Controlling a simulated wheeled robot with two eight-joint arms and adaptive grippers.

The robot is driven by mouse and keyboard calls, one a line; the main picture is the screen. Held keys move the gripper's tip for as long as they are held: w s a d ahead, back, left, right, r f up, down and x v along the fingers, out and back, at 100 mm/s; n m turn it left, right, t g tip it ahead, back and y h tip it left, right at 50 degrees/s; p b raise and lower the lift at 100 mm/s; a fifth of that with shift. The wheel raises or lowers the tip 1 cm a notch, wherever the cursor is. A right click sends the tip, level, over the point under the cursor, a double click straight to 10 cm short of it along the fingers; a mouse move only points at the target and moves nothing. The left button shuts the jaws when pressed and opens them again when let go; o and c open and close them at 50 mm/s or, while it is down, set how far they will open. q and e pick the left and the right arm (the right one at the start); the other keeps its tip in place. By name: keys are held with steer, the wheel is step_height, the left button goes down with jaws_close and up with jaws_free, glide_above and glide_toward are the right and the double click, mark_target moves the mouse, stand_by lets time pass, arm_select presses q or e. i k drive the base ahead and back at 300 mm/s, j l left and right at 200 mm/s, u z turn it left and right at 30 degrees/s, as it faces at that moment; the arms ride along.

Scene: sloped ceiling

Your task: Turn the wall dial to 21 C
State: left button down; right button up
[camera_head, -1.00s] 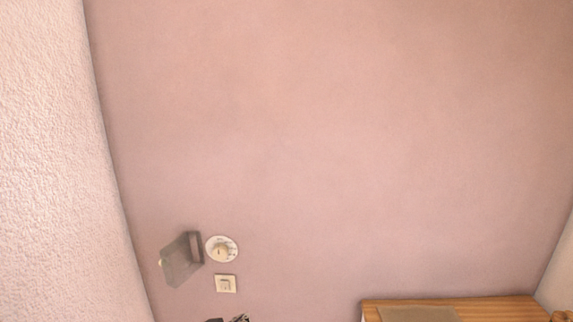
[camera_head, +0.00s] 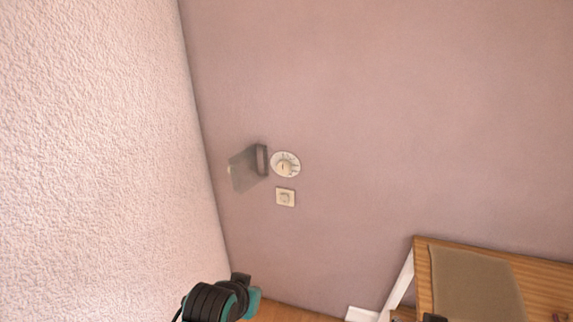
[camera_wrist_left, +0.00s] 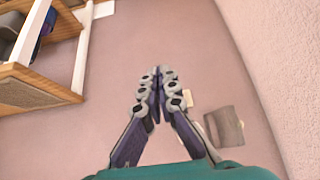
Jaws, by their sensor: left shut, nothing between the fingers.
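The wall dial (camera_head: 285,164) is a round white plate with a cream knob, on the pink wall left of centre in the head view. Its marks are too small to read. A grey, see-through flap (camera_head: 247,168) stands out from the wall just left of it. In the left wrist view the flap (camera_wrist_left: 225,129) is right of my left gripper (camera_wrist_left: 158,80). The gripper is shut and empty, with its fingertips together, and hides much of the dial's area. In the head view, part of my left arm shows below the dial, apart from it. My right gripper is not in view.
A square cream wall plate (camera_head: 285,197) sits just below the dial. A rough white wall (camera_head: 100,150) closes the left side. A wooden desk (camera_head: 424,270) with a brown mat (camera_head: 475,285) stands at lower right. The wall right of the dial is bare.

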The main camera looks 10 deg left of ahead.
mark_target(284, 167)
steer(key=i+l, duration=0.1)
steer(key=l, duration=0.55)
steer(key=i+l+u, duration=0.1)
steer(key=l, duration=0.55)
